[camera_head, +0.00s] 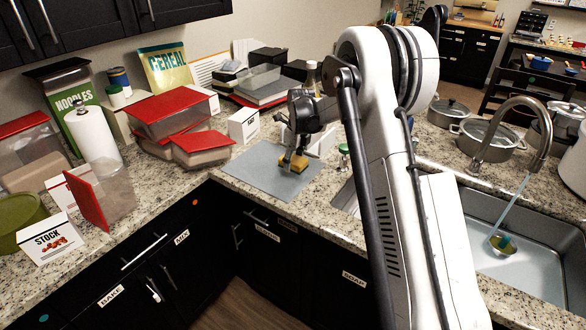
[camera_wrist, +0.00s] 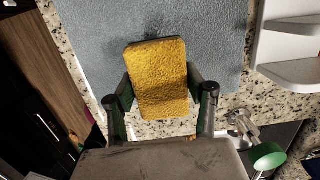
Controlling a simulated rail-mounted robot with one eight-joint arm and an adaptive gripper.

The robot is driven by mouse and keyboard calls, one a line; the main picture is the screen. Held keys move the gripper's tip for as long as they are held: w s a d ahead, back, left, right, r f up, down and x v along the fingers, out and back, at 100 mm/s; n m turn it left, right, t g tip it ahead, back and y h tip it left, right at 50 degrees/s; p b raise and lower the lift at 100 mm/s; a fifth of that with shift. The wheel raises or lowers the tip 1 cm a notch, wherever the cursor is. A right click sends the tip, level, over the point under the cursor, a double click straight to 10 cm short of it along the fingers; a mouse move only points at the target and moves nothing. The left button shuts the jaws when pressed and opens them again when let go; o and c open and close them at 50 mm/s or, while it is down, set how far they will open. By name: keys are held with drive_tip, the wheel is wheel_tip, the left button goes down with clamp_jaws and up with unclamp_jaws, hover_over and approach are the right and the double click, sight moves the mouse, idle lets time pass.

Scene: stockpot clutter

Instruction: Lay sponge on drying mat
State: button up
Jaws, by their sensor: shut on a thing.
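The yellow sponge (camera_wrist: 158,78) is between the fingers of my gripper (camera_wrist: 160,96) in the wrist view. My gripper is shut on it. In the head view the sponge (camera_head: 296,178) shows as a yellow block under my gripper (camera_head: 294,164), over the drying mat. The drying mat (camera_head: 250,172) is a flat blue-grey sheet on the counter at the corner, left of the sink. In the wrist view the mat (camera_wrist: 90,45) lies behind and below the sponge. I cannot tell whether the sponge touches the mat.
A white box (camera_head: 243,126) and red-lidded containers (camera_head: 172,105) stand behind and left of the mat. The sink (camera_head: 530,262) is at the right. The mat's left part is bare.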

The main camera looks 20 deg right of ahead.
sight(293, 175)
drive_tip(key=shift+f+p, duration=0.3)
drive_tip(key=shift+f, duration=1.45)
drive_tip(key=shift+f, duration=0.2)
drive_tip(key=o, duration=1.3)
drive_tip(key=shift+r, duration=0.2)
